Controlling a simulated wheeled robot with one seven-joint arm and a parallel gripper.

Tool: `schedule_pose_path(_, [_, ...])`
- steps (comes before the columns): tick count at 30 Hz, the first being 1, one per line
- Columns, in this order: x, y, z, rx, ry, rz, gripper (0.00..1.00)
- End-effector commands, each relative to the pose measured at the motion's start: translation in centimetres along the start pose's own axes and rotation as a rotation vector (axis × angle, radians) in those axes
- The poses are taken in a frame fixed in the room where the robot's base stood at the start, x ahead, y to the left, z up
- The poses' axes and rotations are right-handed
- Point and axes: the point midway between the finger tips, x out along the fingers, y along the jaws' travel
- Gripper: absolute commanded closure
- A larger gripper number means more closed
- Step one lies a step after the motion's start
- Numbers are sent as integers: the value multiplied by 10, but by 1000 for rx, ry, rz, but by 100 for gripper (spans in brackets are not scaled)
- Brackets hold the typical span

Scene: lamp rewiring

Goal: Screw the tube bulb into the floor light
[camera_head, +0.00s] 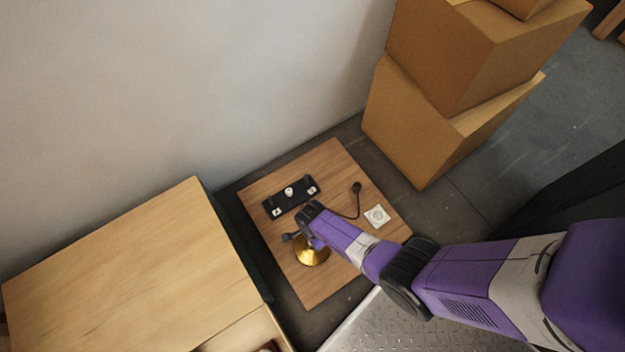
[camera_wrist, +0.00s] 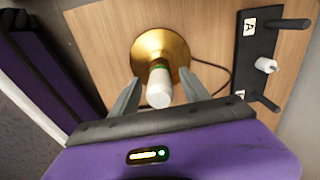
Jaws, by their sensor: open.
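The floor light's round gold base (camera_head: 311,254) stands on the wooden board, partly hidden by my arm in the head view. In the wrist view, the gold base (camera_wrist: 146,52) shows with the white tube bulb (camera_wrist: 159,88) over its middle, pointing toward the camera. A green band shows at the bulb's far end; how far it sits in the socket cannot be told. My gripper (camera_wrist: 165,78) is open, one finger on each side of the bulb, with visible gaps. In the head view my gripper (camera_head: 295,238) is just above the light.
A black rack (camera_head: 277,205) with lettered labels and upright pegs holds a small white bulb (camera_wrist: 265,65). A black plug (camera_head: 357,187) on a cord and a white outlet plate (camera_head: 377,215) lie right. A wooden cabinet (camera_head: 130,270) stands left; cardboard boxes (camera_head: 440,110) stand behind.

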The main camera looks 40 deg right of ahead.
Motion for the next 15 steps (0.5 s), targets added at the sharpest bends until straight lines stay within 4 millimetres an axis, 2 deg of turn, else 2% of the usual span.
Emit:
schedule_pose_path(9, [-49,0,0,0,0,-1,46])
schedule_pose_path(15, [-72,0,0,0,0,0,46])
